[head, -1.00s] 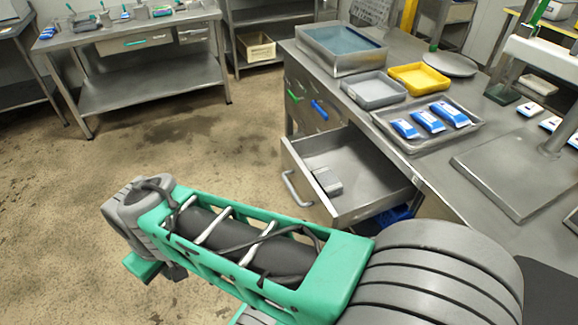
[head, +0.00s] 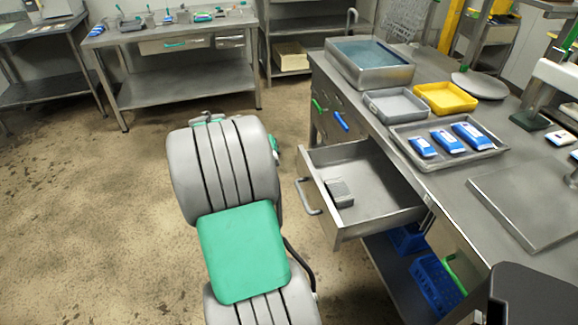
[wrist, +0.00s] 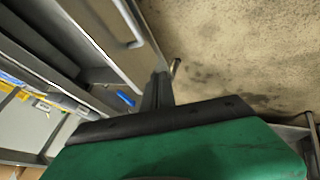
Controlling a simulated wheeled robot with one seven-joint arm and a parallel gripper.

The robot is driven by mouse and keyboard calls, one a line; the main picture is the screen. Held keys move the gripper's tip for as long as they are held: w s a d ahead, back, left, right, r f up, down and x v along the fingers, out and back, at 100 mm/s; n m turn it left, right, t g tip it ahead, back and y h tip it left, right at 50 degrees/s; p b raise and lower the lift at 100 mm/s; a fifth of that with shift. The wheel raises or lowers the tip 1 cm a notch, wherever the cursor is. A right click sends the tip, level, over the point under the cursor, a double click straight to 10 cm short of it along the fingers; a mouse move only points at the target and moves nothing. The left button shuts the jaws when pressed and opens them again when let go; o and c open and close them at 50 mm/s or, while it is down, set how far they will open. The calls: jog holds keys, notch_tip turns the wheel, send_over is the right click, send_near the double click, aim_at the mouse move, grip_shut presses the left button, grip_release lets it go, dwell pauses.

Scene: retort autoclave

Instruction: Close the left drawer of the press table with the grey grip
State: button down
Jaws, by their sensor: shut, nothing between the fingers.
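The press table (head: 448,182) stands at the right in the head view. Its drawer with the grey grip (head: 308,197) is pulled well out; the open drawer (head: 385,195) holds a small grey block (head: 340,192). In the wrist view the drawer front (wrist: 95,35) and its grey grip (wrist: 130,25) are at upper left. My gripper (wrist: 158,88) is shut and empty, its fingers pointing past the drawer's front side, apart from the grip in the picture.
A green grip (head: 318,105) and a blue grip (head: 341,121) are on closed fronts beyond the drawer. Blue crates (head: 436,283) sit below it. A tray with blue packs (head: 446,141) lies on the tabletop.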

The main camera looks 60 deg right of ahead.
send_near(300, 170)
notch_tip(300, 170, down, 4)
jog(key=w, duration=0.2)
jog(key=s+d, duration=0.2)
jog(key=shift+s+d+r, duration=0.2)
jog(key=shift+s+d, duration=0.05)
jog(key=shift+s, duration=0.05)
